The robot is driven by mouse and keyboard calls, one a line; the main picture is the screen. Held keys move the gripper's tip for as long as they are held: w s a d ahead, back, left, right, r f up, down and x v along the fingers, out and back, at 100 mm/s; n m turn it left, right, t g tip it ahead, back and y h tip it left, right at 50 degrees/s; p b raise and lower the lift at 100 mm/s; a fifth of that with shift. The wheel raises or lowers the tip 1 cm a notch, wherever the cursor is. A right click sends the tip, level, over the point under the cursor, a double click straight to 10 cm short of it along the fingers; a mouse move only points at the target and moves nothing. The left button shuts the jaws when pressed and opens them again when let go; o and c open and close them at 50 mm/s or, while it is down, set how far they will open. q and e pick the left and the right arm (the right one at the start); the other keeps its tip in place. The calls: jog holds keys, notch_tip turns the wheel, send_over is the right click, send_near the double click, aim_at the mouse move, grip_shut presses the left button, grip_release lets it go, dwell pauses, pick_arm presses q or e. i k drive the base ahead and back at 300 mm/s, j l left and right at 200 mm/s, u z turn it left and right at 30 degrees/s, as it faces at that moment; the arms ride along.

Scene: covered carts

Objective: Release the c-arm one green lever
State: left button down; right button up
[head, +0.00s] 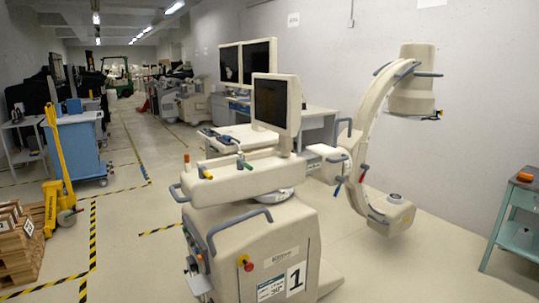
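The c-arm one (262,228) is a cream wheeled machine in the middle of the head view, with a "1" label (296,281) on its lower side. A small green lever (244,163) sticks out on its upper body, below the monitor (276,103). I cannot tell the lever's exact position. A red-topped knob (187,161) stands to the left of it. The curved C-shaped arm (366,120) rises at the right, with red and blue levers (338,187) near its joint. Neither of my grippers is in view.
A teal table (518,229) with an orange object (525,176) stands at the right edge. A yellow pallet jack (58,165), wooden pallets (20,247) and a blue cart (80,147) are at the left. The floor in the left foreground, beside the machine, is clear.

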aim_at(241, 164)
jog(key=i+l, duration=0.25)
jog(key=i, duration=0.2)
jog(key=i+l+z, duration=0.1)
jog(key=i+l, duration=0.15)
jog(key=i, duration=0.15)
jog(key=i+l, duration=0.2)
jog(key=i, duration=0.25)
jog(key=i+l+z, duration=0.1)
jog(key=i, duration=0.35)
jog(key=i+l+z, duration=0.1)
jog(key=i+l, duration=0.2)
jog(key=i, duration=0.15)
